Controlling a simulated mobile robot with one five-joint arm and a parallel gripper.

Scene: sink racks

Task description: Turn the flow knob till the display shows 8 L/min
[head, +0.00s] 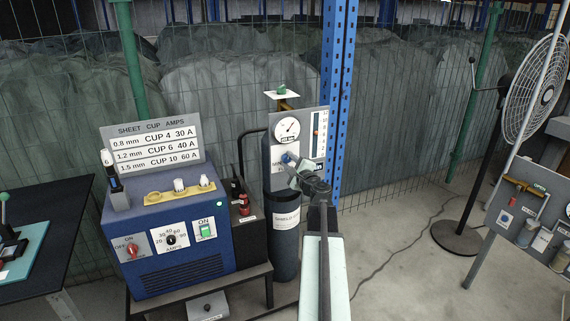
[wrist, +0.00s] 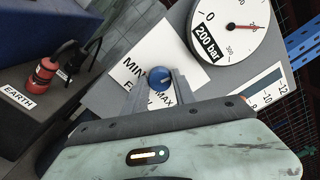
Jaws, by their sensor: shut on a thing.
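The blue flow knob (wrist: 160,77) is on a grey panel beside a white MIN/MAX FLOW label (wrist: 128,70). It also shows in the head view (head: 287,158), below the round gauge. My gripper (wrist: 161,90) is shut on the knob, with one finger on each side of it. In the head view my gripper (head: 294,167) reaches up to the panel from below. The flow scale (head: 319,134) is a tall white strip with a small orange mark around mid-height. In the wrist view only part of the scale (wrist: 264,88) shows, and its reading cannot be told.
A round 200 bar gauge (head: 289,128) sits above the knob. A dark cylinder (head: 285,247) stands below the panel. A blue welding machine (head: 180,240) is at the left, with a red EARTH plug (head: 244,205) beside it. A blue post (head: 337,90) rises close behind.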

